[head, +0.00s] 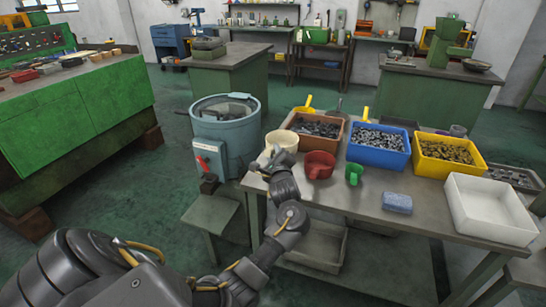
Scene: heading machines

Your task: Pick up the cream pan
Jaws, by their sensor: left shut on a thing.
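The cream pan (282,138) is a small round vessel at the left back corner of the work table (375,200), beside the brown bin. My left gripper (277,160) is at its near side, shut on it, and hides its lower front. I cannot tell whether its bottom touches the table. My left arm reaches up from the bottom of the view. My right gripper is not in view.
A red mug (319,166) and a green cup (354,174) stand just right. Behind are a brown bin (303,131), a blue bin (378,157) and a yellow bin (450,168) of small parts. A blue-grey drum machine (226,138) stands close left. The front left tabletop is clear.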

